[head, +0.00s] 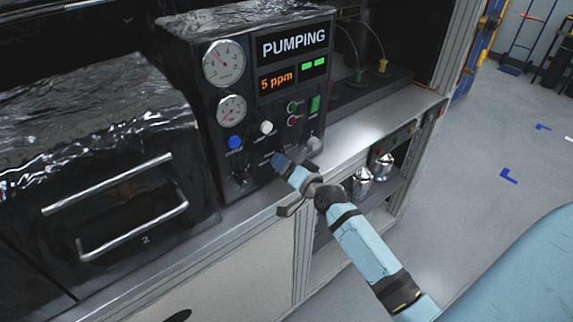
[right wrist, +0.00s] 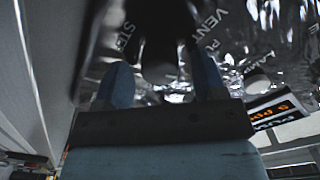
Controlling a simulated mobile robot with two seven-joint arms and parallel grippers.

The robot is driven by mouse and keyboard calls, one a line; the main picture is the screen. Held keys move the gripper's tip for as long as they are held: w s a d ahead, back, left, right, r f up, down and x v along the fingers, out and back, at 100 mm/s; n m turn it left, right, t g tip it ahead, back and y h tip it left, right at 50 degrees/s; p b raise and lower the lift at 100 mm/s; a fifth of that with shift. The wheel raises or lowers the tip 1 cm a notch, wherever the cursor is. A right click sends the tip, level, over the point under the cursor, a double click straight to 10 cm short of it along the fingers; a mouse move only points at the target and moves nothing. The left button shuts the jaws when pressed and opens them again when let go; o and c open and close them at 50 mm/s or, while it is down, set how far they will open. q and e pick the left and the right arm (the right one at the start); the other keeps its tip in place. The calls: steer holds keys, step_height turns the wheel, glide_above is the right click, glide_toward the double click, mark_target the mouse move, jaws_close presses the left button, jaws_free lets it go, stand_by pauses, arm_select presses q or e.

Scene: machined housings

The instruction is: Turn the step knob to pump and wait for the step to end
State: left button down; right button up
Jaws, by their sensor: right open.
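The control box (head: 180,60) has a lit display reading PUMPING (head: 295,42) with 5 ppm in orange below it. My right gripper (head: 279,161) is at the lower front panel and hides the step knob in the head view. In the right wrist view, the dark step knob (right wrist: 162,60) lies between the two open blue fingers (right wrist: 162,82). The lettering near it reads STEP, VENT and the start of another word. I cannot tell if the fingers touch the knob. My left gripper is not in view.
Two gauges (head: 224,63), a blue knob (head: 234,142), a pale knob (head: 266,128) and another pale knob (head: 313,143) are on the panel. Silver canisters (head: 362,183) sit below the bench, with open floor at right.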

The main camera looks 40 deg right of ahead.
steer(key=s+d+b, duration=0.1)
steer(key=s+b, duration=0.1)
steer(key=s, duration=1.1)
steer(key=shift+s+b, duration=0.3)
steer(key=shift+s, duration=0.1)
steer(key=s+a+f+n+g+y+p, duration=0.1)
steer(key=s+a+f+n+g, duration=0.2)
steer(key=a+f, duration=0.6)
steer(key=s+a+f+n+g+y+p, duration=0.1)
steer(key=s+a+f+n+g, duration=0.3)
steer(key=s+a+f+n, duration=0.4)
step_height(320, 180, down, 3)
steer(key=shift+s+a+r, duration=0.1)
steer(key=shift+s+a, duration=0.4)
steer(key=shift+s, duration=0.7)
stand_by(1.3)
